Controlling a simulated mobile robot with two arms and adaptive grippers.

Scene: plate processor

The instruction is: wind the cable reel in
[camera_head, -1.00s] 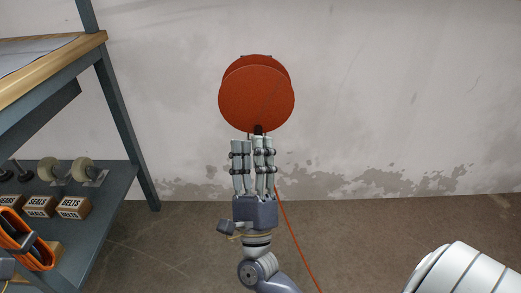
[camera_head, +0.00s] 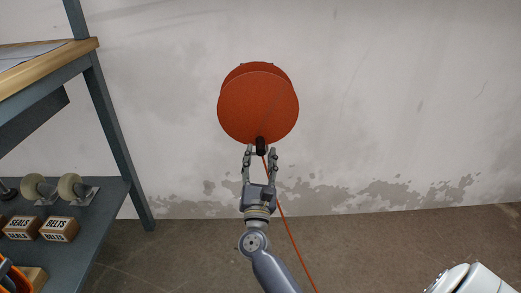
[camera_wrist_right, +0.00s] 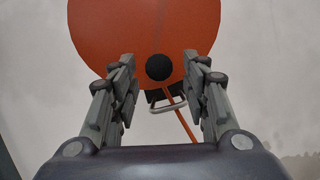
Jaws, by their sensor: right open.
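The orange-red cable reel (camera_head: 258,105) is mounted on the wall, its round face towards me. A black crank knob (camera_head: 261,145) sticks out at the bottom of its face. The orange cable (camera_head: 283,222) runs from under the reel down to the floor. My right gripper (camera_head: 261,152) is open, its fingers to the left and right of the knob. In the right wrist view the knob (camera_wrist_right: 158,68) sits between the open fingers, with gaps on both sides. A metal loop (camera_wrist_right: 167,105) shows below the reel with the cable passing by it. My left gripper is not in view.
A shelf unit (camera_head: 95,185) stands at the left with caster wheels and boxes marked SEALS and BELTS (camera_head: 59,229). The wall (camera_head: 400,100) right of the reel is bare. A white rounded shape (camera_head: 470,280) shows at bottom right.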

